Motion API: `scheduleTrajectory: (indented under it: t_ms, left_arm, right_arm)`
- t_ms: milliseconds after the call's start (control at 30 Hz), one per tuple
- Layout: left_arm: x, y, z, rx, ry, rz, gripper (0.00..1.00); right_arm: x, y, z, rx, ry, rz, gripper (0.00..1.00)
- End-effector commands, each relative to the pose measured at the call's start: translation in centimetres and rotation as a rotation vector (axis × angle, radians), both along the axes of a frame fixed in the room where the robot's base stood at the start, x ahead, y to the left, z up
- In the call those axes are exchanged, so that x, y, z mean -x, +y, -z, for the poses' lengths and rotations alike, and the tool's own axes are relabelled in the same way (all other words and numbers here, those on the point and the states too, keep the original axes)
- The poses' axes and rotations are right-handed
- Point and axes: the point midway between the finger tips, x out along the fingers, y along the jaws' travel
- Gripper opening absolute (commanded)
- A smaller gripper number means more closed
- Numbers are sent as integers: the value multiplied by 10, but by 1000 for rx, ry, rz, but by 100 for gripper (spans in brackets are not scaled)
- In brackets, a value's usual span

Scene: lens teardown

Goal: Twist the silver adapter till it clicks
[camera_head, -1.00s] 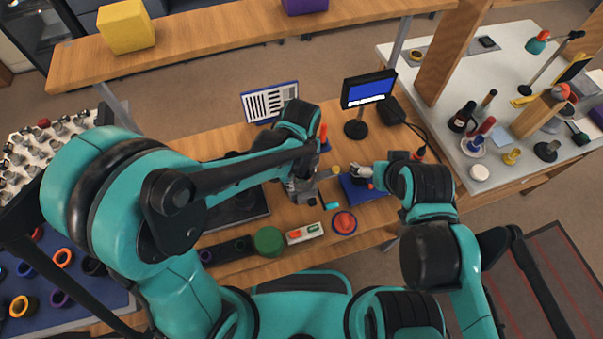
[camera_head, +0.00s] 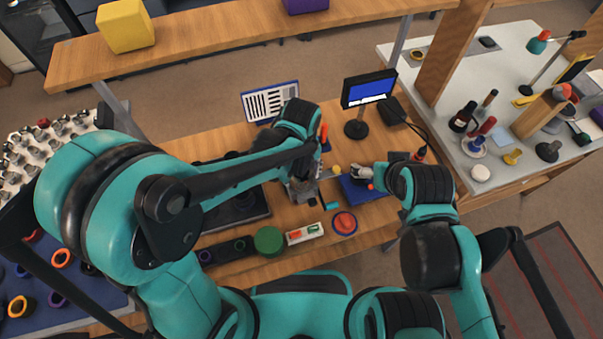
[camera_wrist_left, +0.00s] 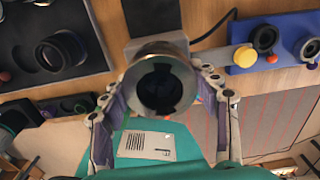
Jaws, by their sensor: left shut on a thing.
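The silver adapter (camera_wrist_left: 160,78) is a short metal ring with a dark notched bore, in the middle of the left wrist view. My left gripper (camera_wrist_left: 163,98) has a finger on each side of it and is shut on it. In the head view my left gripper (camera_head: 303,190) points down at the middle of the bench, and the adapter is too small and covered to make out there. A grey block (camera_wrist_left: 150,18) shows behind the adapter; whether they touch is unclear. My right gripper (camera_head: 362,173) is over the blue tray (camera_head: 352,192), its fingers too small to read.
A dark tray (camera_head: 243,212) lies left of my left gripper. A green round pad (camera_head: 268,241), a white box (camera_head: 305,234) and a red round button (camera_head: 344,223) line the front. A small monitor (camera_head: 368,90) stands at the back.

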Motion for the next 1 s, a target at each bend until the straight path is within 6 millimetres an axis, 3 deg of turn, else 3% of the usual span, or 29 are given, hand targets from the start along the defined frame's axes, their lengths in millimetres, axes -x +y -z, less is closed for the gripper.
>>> scheduleTrajectory:
  t_ms: [33,100,267,300,367,767,1000]
  left_arm:
    - [0,0,0,0,0,37,25]
    - [0,0,0,0,0,66,14]
    - [0,0,0,0,0,68,14]
    - [0,0,0,0,0,68,69]
    - [0,0,0,0,0,68,85]
    - [0,0,-4,0,0,64,85]
    - [0,0,-44,0,0,65,85]
  right_arm:
    - [0,0,1,0,0,0,84]
    - [0,0,1,0,0,0,84]
    - [0,0,1,0,0,0,84]
    - [0,0,1,0,0,0,84]
    - [0,0,1,0,0,0,84]
    - [0,0,1,0,0,0,84]
    - [0,0,1,0,0,0,84]
